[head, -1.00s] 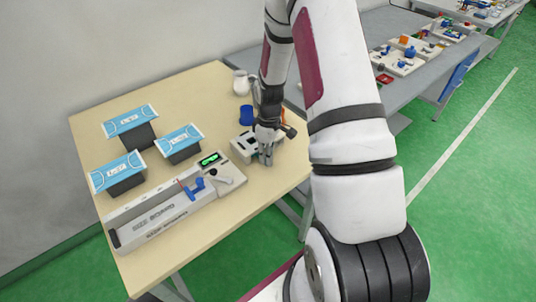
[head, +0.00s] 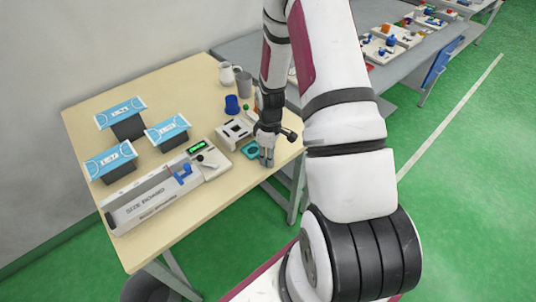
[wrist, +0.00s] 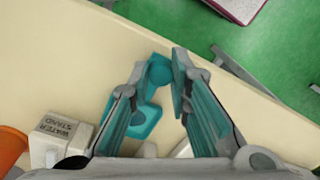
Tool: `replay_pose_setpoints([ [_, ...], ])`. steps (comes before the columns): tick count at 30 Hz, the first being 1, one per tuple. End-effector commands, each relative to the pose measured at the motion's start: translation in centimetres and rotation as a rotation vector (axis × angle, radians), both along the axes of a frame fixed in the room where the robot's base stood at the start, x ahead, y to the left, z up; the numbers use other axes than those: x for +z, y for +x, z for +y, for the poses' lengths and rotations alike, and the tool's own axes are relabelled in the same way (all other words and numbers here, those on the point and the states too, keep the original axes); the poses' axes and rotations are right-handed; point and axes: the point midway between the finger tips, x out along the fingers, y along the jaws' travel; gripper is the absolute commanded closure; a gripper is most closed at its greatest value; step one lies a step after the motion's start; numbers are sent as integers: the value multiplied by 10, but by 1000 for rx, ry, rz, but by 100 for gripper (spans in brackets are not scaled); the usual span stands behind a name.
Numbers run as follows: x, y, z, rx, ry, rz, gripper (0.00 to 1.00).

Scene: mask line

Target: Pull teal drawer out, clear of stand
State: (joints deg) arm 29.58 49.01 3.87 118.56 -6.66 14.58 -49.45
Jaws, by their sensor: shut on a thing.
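The teal drawer (head: 249,151) lies at the front of the white stand (head: 234,132) on the table, with its tray showing outside. My gripper (head: 266,163) points down at the drawer's front. A stand block (wrist: 62,135) with a "WATER STAND" label shows at lower left. I cannot tell whether the drawer's back end is fully clear of the stand.
A blue cup (head: 232,104), a grey cup (head: 244,84) and a white jug (head: 229,73) stand behind the stand. The table edge is close to my gripper; green floor lies beyond.

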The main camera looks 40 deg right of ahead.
Motion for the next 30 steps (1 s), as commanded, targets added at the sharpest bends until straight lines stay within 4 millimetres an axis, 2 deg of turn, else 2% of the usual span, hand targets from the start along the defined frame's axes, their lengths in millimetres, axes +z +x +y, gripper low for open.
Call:
replay_pose_setpoints([
  [3, 0, 2, 0, 1, 0, -2, 100],
  [4, 0, 2, 0, 1, 0, -2, 80],
  [6, 0, 2, 0, 1, 0, -2, 64],
  [7, 0, 1, 0, 1, 0, -2, 61],
  [15, 0, 1, 0, 1, 0, -2, 61],
  [19, 7, 2, 0, 0, 0, -4, 61],
  [23, 26, 3, -1, 1, -2, -5, 61],
  [30, 75, 3, -3, 0, -2, -6, 61],
])
